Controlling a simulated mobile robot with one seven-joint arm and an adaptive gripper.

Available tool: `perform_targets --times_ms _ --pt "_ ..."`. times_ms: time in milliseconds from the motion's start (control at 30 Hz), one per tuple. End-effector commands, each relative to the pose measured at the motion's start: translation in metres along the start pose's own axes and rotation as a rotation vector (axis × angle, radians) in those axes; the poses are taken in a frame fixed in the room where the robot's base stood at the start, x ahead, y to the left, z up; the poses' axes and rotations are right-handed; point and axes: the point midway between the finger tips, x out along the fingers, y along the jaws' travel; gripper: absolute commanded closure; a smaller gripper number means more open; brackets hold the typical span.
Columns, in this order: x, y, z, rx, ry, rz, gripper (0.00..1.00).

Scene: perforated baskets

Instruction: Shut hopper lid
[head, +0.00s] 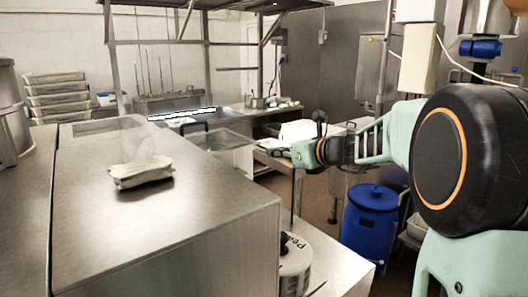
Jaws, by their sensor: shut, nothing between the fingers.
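My gripper (262,148) is shut and empty, pointing left near the picture's middle. Just left of its tips is a flat, grey, see-through-looking panel (228,140) with a dark handle (194,127) at its left end. This may be the hopper lid, but I cannot tell for certain. Whether my fingertips touch it is also unclear. A white round container (294,268) with black lettering and a dark knob on top stands below, beside the steel cabinet; part of it is hidden. No hopper opening can be made out.
Stacked trays (56,90) stand at the back left. A blue lidded bin (370,225) stands on the floor under my arm. A steel counter with shelving lies behind.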

Motion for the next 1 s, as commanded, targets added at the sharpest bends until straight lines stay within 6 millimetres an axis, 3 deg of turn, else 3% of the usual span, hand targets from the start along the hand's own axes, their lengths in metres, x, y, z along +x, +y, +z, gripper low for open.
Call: perform_targets --times_ms 300,500,700,1000 --pt "0.067 0.002 0.0 0.001 0.001 0.005 1.0" --pt "0.1 0.002 0.007 -0.001 0.0 0.005 1.0" --pt "0.117 0.001 0.012 0.0 0.0 0.003 1.0" --pt "0.121 0.001 0.012 0.0 -0.001 0.002 1.0"
